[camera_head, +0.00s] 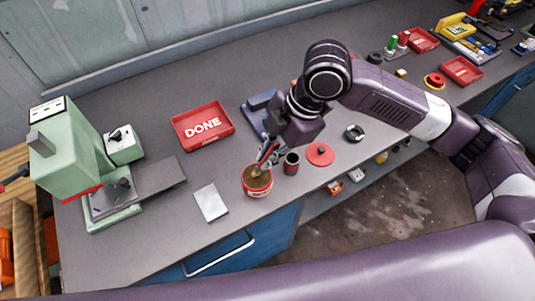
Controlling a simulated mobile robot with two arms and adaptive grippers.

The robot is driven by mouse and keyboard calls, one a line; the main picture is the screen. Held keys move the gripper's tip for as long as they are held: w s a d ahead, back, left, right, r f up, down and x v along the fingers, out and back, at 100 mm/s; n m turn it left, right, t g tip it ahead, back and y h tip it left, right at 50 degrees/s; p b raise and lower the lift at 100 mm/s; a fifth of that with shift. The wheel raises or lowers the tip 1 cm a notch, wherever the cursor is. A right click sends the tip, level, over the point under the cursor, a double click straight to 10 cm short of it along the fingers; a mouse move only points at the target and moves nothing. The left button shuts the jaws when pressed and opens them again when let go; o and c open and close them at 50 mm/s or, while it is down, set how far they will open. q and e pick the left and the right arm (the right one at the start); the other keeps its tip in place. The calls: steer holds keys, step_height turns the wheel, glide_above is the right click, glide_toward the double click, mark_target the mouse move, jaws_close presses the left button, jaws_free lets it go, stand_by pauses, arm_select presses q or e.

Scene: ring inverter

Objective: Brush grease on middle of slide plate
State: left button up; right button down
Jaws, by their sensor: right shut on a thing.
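My right gripper (266,155) is over the front of the bench, shut on what looks like a small brush, mostly hidden by the fingers. Its light lower end (255,171) reaches into an open red tin (257,190) of brown grease. A dark flat plate (160,174) extends right from the green press and looks like the slide plate; its middle is bare as far as I can see. A light grey loose plate (210,203) lies between it and the tin. My left gripper is not in view.
The green press (66,150) stands at the left. A red DONE tray (202,127) lies behind the plates. A small dark cup (291,163), a red lid (320,154) and a dark ring (354,133) lie right of the tin. The bench's front edge is close to the tin.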

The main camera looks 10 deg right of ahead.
steer(key=shift+s+f+p, duration=0.1)
steer(key=shift+f+p, duration=0.05)
steer(key=shift+p, duration=0.25)
stand_by(1.7)
step_height(320, 180, up, 7)
steer(key=p, duration=0.8)
stand_by(0.9)
